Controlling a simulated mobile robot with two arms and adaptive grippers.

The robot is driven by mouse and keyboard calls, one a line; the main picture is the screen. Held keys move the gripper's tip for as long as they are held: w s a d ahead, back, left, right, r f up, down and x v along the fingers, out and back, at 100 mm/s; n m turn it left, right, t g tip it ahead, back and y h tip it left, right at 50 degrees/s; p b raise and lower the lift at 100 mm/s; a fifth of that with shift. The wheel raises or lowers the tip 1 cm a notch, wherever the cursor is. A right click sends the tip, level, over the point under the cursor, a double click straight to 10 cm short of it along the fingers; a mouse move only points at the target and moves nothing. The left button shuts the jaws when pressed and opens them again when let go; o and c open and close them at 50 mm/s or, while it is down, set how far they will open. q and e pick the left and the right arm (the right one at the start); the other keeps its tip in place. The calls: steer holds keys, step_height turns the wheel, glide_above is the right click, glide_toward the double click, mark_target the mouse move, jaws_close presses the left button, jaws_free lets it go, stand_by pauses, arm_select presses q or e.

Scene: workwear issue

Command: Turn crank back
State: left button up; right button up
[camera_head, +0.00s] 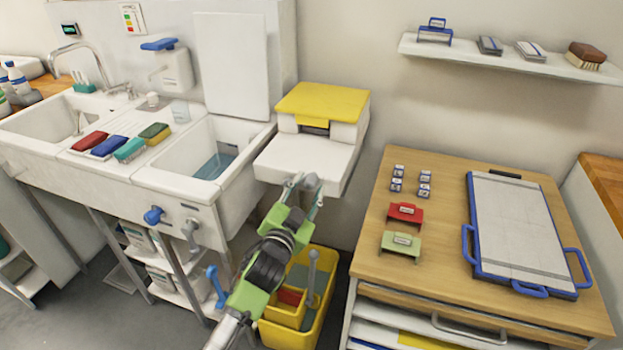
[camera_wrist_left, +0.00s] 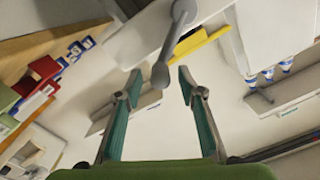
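A grey crank arm with a rounded end (camera_wrist_left: 160,75) shows in the left wrist view, reaching down from a white body at the top edge. Its end lies between my left gripper's fingers with space on both sides. In the head view my left gripper (camera_head: 304,190) is in front of the white dispenser with a yellow lid (camera_head: 323,101), at its front lower edge. The crank is hard to make out there beside the fingers. The left gripper's teal fingers (camera_wrist_left: 152,85) are spread open and hold nothing. My right gripper is not in view.
A yellow bin (camera_head: 290,335) stands below my left arm. The sink unit (camera_head: 150,180) is to the left. A wooden-topped cabinet (camera_head: 440,270) to the right carries a blue-edged board (camera_head: 520,225) and small red and green holders. A wall shelf (camera_head: 480,58) is above.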

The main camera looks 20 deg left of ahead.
arm_select(q)
steer(key=shift+w, duration=1.5)
jaws_close()
